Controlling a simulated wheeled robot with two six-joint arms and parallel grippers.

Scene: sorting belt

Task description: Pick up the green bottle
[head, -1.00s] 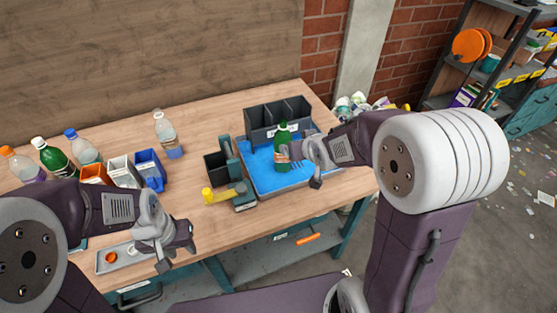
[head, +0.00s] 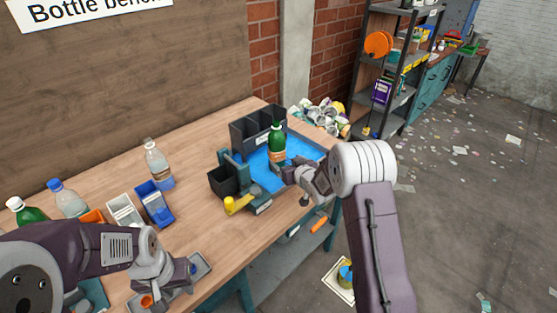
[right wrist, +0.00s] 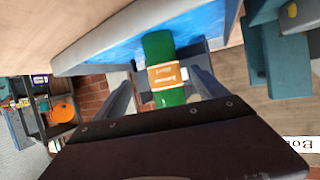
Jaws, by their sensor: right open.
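A green bottle (head: 277,148) with an orange-and-white label stands upright on the blue surface of a grey-rimmed tray (head: 262,190). In the right wrist view the bottle (right wrist: 160,48) appears between my two spread fingers, with its label facing the camera; I cannot tell the depth between them. A second green bottle (head: 30,214) with a white cap stands far left, partly cut off.
Dark bins (head: 258,130) stand behind the blue tray. A teal device with a yellow knob (head: 236,203) is at its left. A clear bottle (head: 158,165), a blue box (head: 154,203) and a white box (head: 124,211) stand further left. The bench middle is clear.

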